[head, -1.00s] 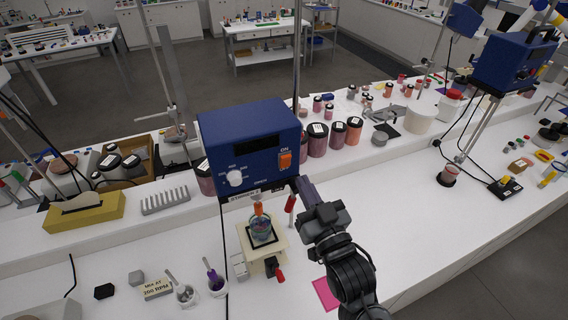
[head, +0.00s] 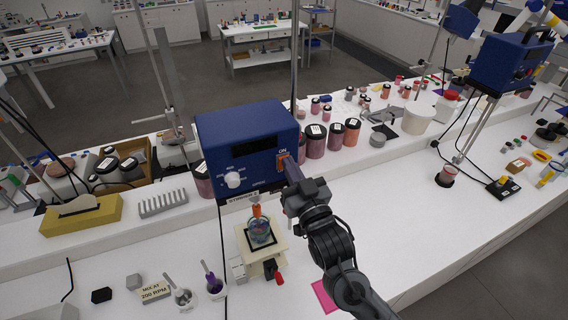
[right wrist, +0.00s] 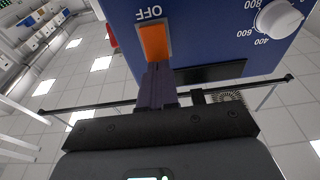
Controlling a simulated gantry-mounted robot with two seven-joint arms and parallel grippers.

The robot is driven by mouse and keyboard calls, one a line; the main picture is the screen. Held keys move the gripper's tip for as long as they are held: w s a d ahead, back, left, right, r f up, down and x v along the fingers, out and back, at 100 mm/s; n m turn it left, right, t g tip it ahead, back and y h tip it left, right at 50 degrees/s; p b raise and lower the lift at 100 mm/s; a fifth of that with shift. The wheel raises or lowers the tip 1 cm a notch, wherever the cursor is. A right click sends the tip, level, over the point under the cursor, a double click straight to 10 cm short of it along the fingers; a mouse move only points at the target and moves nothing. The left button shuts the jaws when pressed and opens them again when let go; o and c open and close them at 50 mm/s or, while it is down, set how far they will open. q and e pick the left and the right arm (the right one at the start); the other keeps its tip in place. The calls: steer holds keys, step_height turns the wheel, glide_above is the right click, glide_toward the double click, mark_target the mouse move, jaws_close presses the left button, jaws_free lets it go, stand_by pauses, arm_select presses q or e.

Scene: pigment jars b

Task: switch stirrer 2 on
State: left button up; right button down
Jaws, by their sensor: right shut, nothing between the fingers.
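The blue stirrer box (head: 230,122) stands over the bench with a dark display, a white dial (head: 233,180) and an orange rocker switch (head: 280,161). A label below begins "STIRRER"; its number is too small to read surely. My right gripper (head: 287,166) is shut and empty, its fingertips at the switch. In the right wrist view, upside down, the fingertips (right wrist: 158,68) overlap the switch's edge (right wrist: 154,42) opposite the "OFF" mark. I cannot tell whether they touch or press it. The "ON" mark shows above the switch in the head view. My left gripper is out of view.
Under the box a glass vessel (head: 259,229) stands on a cream stand (head: 275,250). A card (head: 155,290) reads "MIX AT 200 RPM". Dark-lidded jars (head: 316,140) stand behind to the right. Another blue box (head: 508,62) hangs at far right.

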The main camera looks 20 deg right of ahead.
steer(key=shift+w, duration=0.45)
stand_by(0.3)
steer(key=b+v, duration=0.2)
steer(key=v, duration=1.2)
steer(key=shift+s+r, duration=0.25)
steer(key=shift+s, duration=0.15)
